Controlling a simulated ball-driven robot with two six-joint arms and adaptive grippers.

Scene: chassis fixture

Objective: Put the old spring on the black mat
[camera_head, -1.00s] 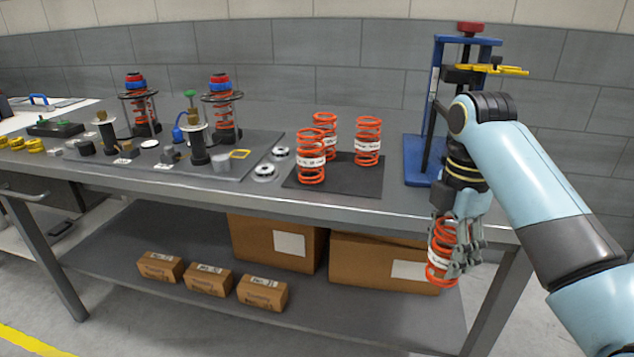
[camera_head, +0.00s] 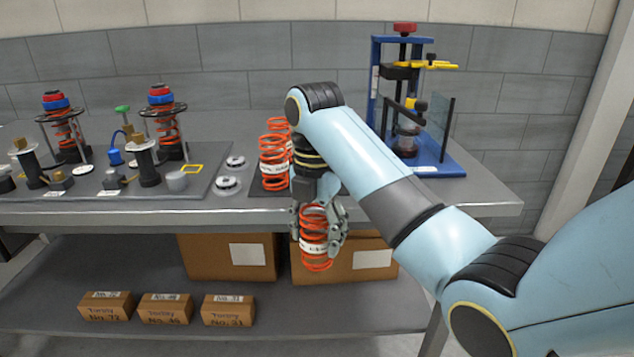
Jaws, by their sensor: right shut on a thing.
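My right gripper (camera_head: 319,232) is shut on an orange-red coil spring (camera_head: 317,255) with a white label band. It holds the spring roughly upright in front of the bench's front edge, at about edge height or below. The black mat (camera_head: 256,190) lies on the bench behind the gripper, partly hidden by my right arm and gripper. Two similar orange-red springs (camera_head: 274,172) show standing on the mat, left of the arm. The third spring seen there earlier is hidden. My left gripper is not in view.
A blue spring press (camera_head: 452,165) with a clear guard stands at the right on the bench. Left of the mat are silver discs (camera_head: 228,186) and a parts board (camera_head: 205,184) with assembled struts. Cardboard boxes (camera_head: 205,262) sit on the lower shelf.

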